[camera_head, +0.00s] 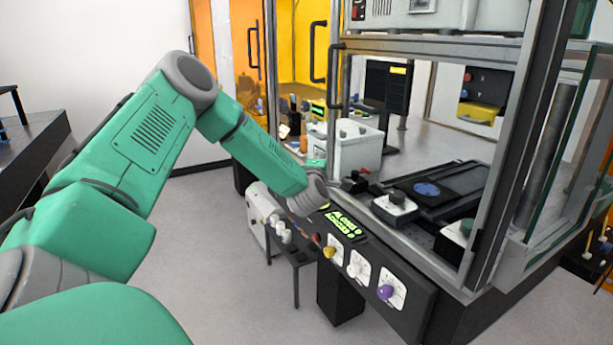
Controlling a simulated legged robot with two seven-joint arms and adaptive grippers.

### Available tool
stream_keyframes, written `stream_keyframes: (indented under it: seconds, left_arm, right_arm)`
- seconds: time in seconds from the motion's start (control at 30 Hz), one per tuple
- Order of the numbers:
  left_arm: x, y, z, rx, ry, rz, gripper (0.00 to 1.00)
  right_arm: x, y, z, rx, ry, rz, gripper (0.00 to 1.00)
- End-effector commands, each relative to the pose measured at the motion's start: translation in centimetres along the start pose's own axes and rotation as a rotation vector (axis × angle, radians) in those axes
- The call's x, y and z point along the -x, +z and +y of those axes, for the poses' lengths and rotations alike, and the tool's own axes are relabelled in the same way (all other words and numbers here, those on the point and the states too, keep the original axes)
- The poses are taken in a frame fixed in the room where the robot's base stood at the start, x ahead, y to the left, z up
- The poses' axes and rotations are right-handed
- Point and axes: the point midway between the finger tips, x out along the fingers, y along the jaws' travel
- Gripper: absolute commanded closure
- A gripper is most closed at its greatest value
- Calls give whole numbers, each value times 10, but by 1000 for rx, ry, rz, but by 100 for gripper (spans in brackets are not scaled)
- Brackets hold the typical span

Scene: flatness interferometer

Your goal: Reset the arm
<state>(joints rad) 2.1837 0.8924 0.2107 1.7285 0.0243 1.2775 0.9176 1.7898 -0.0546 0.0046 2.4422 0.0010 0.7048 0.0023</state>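My green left arm comes in from the left and reaches to the front edge of the interferometer's frame (510,150). My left gripper (354,183) is small and dark at the arm's end, close to the front sill, above and behind the lit green display (343,226). Whether its fingers are open or shut is too small to tell, and I see nothing clearly held in it. My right gripper is not in view. The front control panel (412,303) carries a yellow knob (329,252), a white knob (355,267) and a purple knob (385,292).
Inside the frame sit a black stage with a blue disc (427,189) and a white box with a dark knob (397,202). A glass panel (560,150) stands at the right. A dark table (35,150) is at far left. The grey floor (220,240) between is open.

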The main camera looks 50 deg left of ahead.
Motion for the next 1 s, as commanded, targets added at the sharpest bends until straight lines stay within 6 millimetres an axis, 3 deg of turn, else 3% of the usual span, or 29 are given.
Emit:
stream_keyframes:
  seconds: [0.4,0.8,0.9,1.0]
  left_arm:
    - [69,-8,0,-2,-2,0,100]
    - [80,-10,-2,-5,-3,1,100]
    - [85,-1,-9,-39,-23,-28,100]
    - [102,25,-34,-155,-83,-118,100]
  right_arm:
    - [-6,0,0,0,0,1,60]
    - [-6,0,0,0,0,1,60]
    - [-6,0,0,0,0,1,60]
    - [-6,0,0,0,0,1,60]
